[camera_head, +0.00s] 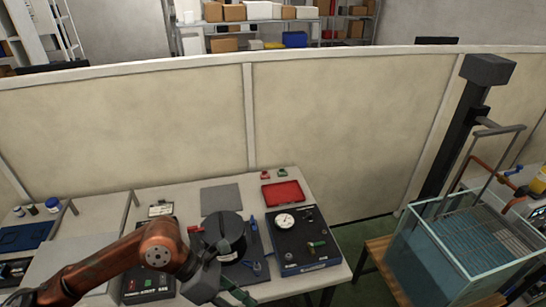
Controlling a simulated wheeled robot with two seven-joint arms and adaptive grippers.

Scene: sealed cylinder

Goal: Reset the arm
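My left arm, copper coloured, comes in from the lower left and reaches over the front of the workbench. Its grey gripper (238,293) is at the bottom edge, in front of a black cylinder (224,228). Dark green parts show at the gripper's end; whether they are fingers or a held thing is unclear, so I cannot tell if it is open or shut. The black cylinder stands on a dark fixture with blue clamps, partly hidden by my arm. My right arm and gripper are not in view.
A dark box with a round gauge (285,220) sits right of the cylinder. A red tray (283,193) and a grey mat (220,197) lie behind. A water tank (440,262) stands at the right beside a black column. A beige partition (330,120) closes the back.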

